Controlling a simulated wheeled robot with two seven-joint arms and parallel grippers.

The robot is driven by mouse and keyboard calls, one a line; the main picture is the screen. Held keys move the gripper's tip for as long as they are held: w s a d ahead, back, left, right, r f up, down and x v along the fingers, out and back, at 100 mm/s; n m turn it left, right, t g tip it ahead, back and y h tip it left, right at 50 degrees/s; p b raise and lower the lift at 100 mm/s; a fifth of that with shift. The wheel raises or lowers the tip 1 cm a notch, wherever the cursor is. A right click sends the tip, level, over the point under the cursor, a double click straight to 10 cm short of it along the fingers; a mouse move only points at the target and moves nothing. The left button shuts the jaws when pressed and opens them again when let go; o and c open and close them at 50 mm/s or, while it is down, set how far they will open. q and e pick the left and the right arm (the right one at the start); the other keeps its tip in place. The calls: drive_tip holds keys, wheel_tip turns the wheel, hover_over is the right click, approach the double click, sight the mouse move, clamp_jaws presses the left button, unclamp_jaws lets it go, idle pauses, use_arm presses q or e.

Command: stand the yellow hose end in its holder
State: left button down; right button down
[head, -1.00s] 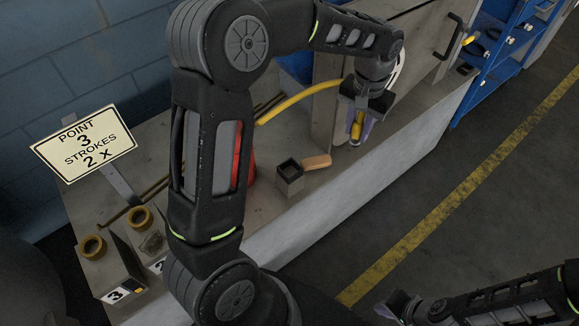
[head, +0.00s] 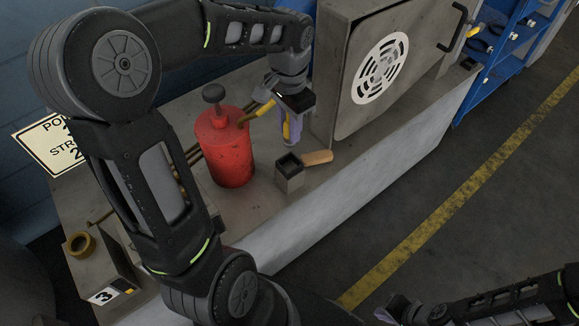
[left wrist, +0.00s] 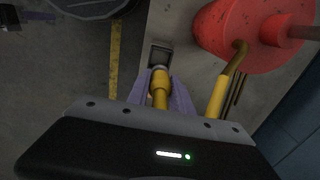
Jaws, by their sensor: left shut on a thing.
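My left gripper (head: 289,134) is shut on the yellow hose end (head: 286,127). The hose end points down between the purple fingers, and it also shows in the left wrist view (left wrist: 160,88) with a pale metal tip. The holder, a small square grey box with a dark open top (head: 289,180), stands on the bench just below and in front of the fingertips. In the left wrist view the holder's opening (left wrist: 161,54) lies just beyond the tip. The tip looks apart from the holder. My right gripper (head: 399,308) is low at the bottom right, far from the bench.
A red can with a dark knob (head: 226,150) stands left of the hose end; the hose runs from it. A wooden-handled piece (head: 318,157) lies beside the holder. A metal housing with a round vent (head: 381,70) stands right. A sign (head: 50,147) is at left.

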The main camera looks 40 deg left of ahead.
sight(289, 145)
use_arm(q)
wheel_tip(289, 145, down, 6)
drive_tip(key=shift+f+b, duration=0.1)
drive_tip(key=shift+b, duration=0.35)
drive_tip(key=shift+f+b, duration=0.35)
drive_tip(key=shift+f, duration=1.5)
drive_tip(key=shift+f, duration=0.15)
drive_tip(key=c, duration=1.1)
unclamp_jaws()
drive_tip(key=shift+c, duration=0.2)
